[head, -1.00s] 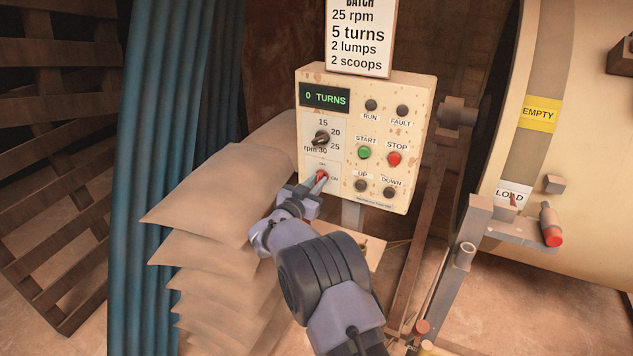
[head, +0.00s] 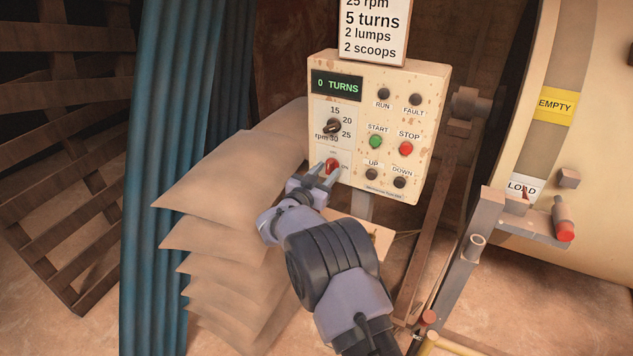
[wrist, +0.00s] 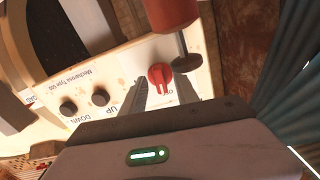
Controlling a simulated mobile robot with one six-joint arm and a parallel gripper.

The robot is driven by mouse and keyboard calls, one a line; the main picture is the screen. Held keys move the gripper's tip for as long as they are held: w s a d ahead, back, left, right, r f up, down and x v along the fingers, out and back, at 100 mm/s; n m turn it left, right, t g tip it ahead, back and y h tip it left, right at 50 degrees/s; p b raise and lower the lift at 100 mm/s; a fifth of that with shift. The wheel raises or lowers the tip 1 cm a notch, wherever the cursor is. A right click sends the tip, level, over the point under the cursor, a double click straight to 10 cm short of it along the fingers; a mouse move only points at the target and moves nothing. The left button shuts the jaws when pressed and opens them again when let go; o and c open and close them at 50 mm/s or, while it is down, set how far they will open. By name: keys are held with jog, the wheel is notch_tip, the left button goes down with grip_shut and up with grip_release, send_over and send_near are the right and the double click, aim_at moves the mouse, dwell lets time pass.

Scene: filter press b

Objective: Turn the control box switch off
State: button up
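The control box (head: 433,85) is a cream, rust-spotted panel. Its switch is a red knob (head: 332,166) at the lower left, below the rpm dial. The knob looks roughly upright under a small upper label, too small to read. My gripper (head: 326,174) is at the knob from the lower left, with its fingers apart. In the wrist view the red knob (wrist: 160,76) shows just beyond and between the two open fingertips of my gripper (wrist: 158,88). I see no finger clearly touching it. The green display (head: 337,86) reads "0 TURNS".
The stacked sacks (head: 225,185) stand close left of my arm, with the blue curtain (head: 165,150) behind. The large drum (head: 590,190) and a red-tipped lever (head: 563,220) are at right. The green START button (head: 376,142) and red STOP button (head: 406,149) are above right of the knob.

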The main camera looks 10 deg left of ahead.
jog(key=p+v, duration=0.2)
jog(key=v, duration=1.4)
jog(key=shift+s, duration=0.4)
jog(key=shift+a+r, duration=0.1)
